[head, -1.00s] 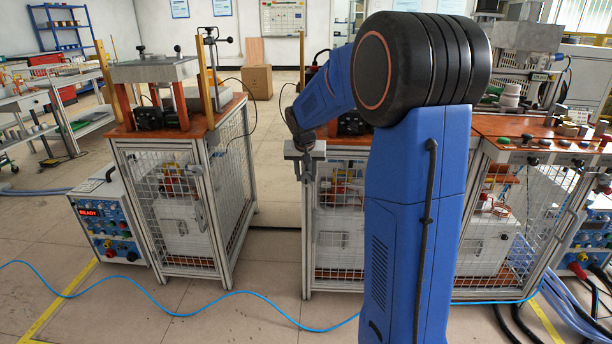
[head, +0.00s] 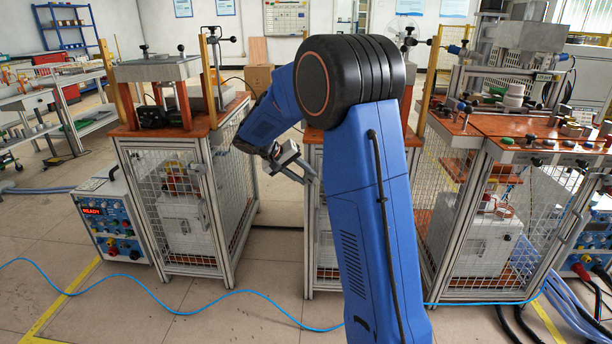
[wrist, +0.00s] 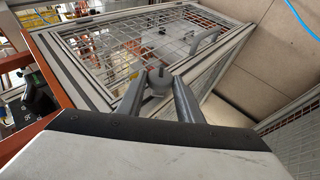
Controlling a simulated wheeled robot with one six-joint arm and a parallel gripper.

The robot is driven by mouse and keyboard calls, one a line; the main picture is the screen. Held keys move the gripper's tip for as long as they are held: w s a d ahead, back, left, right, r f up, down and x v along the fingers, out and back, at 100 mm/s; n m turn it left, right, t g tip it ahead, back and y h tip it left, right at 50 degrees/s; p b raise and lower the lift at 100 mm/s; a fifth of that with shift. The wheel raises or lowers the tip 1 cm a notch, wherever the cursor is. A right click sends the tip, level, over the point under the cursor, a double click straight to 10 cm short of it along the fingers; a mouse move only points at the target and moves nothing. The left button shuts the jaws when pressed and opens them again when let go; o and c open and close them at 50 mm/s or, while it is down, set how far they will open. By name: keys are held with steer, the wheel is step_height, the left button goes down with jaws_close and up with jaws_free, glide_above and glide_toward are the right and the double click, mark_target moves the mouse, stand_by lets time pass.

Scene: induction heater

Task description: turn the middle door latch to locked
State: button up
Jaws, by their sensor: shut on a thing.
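The middle cabinet (head: 309,240) stands behind my arm in the head view, and most of its mesh door is covered by the arm. My gripper (head: 308,178) is at the upper left corner of this cabinet, tilted, with its fingers pointing right. In the wrist view, the small grey latch (wrist: 160,82) sits between the fingertips of my gripper (wrist: 158,92), at the top corner of the mesh door (wrist: 140,50). The gripper is shut on the latch. The latch's exact angle is hard to tell, and in the head view I cannot make it out.
A grey door handle (wrist: 206,42) stands out from the mesh door. The left cabinet (head: 170,265) stands beyond a floor gap, with a blue control unit (head: 110,225) beside it. The right cabinet (head: 548,150) is close to my arm. A blue hose (head: 215,288) crosses the floor in front.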

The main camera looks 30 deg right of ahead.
steer(key=shift+w+a+f+n+g+h, duration=0.1)
steer(key=shift+f+n+g+h, duration=0.35)
steer(key=shift+h, duration=1)
steer(key=shift+w+a+f+n+g+h, duration=0.15)
steer(key=shift+n+g+h, duration=0.5)
steer(key=shift+h, duration=0.75)
steer(key=shift+s+a+f+n+g+h, duration=0.1)
steer(key=shift+f+n+g+h, duration=0.2)
steer(key=shift+g+h, duration=0.8)
steer(key=shift+t+h, duration=0.4)
steer(key=shift+h, duration=0.05)
steer(key=o, duration=1)
steer(key=v, duration=1.7)
steer(key=shift+a, duration=0.25)
